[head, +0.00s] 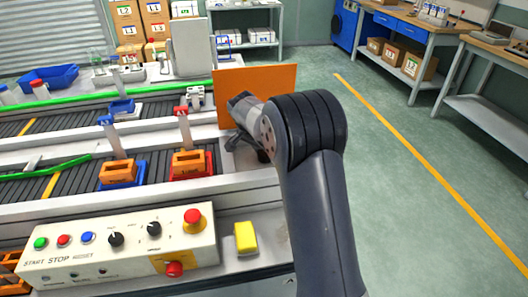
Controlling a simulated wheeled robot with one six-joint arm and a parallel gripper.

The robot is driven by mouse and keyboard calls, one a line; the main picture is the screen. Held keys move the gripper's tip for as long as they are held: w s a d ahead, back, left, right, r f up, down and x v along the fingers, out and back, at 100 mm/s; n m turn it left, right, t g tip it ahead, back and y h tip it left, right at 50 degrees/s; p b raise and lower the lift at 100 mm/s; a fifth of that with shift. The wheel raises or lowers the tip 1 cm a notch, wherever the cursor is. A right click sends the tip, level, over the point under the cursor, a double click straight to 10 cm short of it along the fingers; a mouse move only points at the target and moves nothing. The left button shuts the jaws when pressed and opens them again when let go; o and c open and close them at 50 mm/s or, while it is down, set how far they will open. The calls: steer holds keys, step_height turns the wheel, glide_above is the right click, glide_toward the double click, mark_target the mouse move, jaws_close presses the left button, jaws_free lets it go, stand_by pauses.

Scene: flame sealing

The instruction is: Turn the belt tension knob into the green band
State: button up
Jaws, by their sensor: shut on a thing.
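My gripper (250,148) is at the right end of the conveyor, in front of an orange panel (262,84). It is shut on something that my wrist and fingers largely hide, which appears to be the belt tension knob. The knob's face and its green band cannot be made out, so I cannot tell how far it is turned. My arm rises from the lower right and bends over towards the conveyor end.
A control panel (62,261) with buttons and two black knobs (116,240) stands in front. A yellow block (246,238) is beside it. Red (192,172) and blue (122,182) bases with orange parts sit on the near belt. The floor at right is clear.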

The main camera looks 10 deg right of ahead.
steer(key=shift+m, duration=0.6)
steer(key=o, duration=1)
steer(key=v, duration=1)
steer(key=shift+a+r, duration=0.25)
steer(key=shift+r, duration=0.1)
steer(key=shift+w+f, duration=0.1)
steer(key=x, duration=1)
steer(key=shift+d+f, duration=0.25)
steer(key=shift+f, duration=0.05)
steer(key=shift+r, duration=0.1)
